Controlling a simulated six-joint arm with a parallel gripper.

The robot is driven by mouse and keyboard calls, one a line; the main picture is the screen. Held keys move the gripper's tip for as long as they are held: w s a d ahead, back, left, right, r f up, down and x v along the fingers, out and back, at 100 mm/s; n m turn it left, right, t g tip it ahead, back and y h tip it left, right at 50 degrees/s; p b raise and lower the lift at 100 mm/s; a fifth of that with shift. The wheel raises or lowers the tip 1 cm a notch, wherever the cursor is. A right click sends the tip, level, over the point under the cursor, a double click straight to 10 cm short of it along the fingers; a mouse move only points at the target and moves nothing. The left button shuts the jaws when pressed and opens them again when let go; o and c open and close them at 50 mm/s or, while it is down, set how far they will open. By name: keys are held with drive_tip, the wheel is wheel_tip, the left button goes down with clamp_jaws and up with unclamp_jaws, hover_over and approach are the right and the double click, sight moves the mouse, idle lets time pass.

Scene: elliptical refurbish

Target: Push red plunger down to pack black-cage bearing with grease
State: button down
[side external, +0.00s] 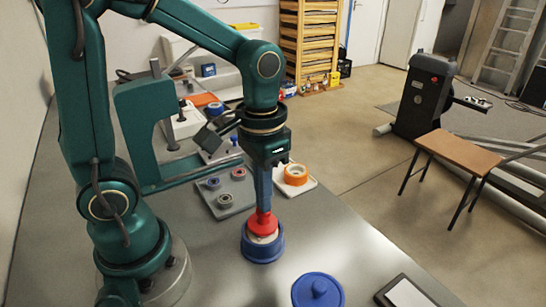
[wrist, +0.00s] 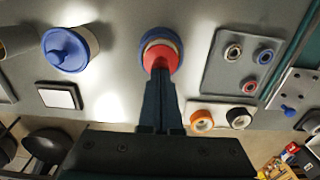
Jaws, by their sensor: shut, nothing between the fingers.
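The red plunger (side external: 263,226) stands upright in the round blue packer base (side external: 262,248), with a pale ring between them. From above, the red plunger (wrist: 160,55) sits inside the blue rim of the base (wrist: 158,35). My gripper (side external: 264,208) points straight down, fingers shut and empty, with its tips at the top of the plunger. In the wrist view my gripper (wrist: 160,72) overlaps the plunger's near side; whether the tips press on it I cannot tell. No black-cage bearing shows inside the packer; the plunger and base hide what lies underneath.
A grey tray (wrist: 216,75) with several small bearings lies beside the packer. An orange ring (side external: 295,174) sits on a light tray behind it. A blue-lidded tub (side external: 318,290) and a dark-framed white pad (side external: 405,293) stand near the front edge. A green frame stands behind.

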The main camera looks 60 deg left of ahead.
drive_tip(key=shift+r, duration=3.5)
drive_tip(key=s+t, duration=0.2)
drive_tip(key=s+f+t, duration=0.1)
drive_tip(key=s+t, duration=0.2)
drive_tip(key=shift+t, duration=0.3)
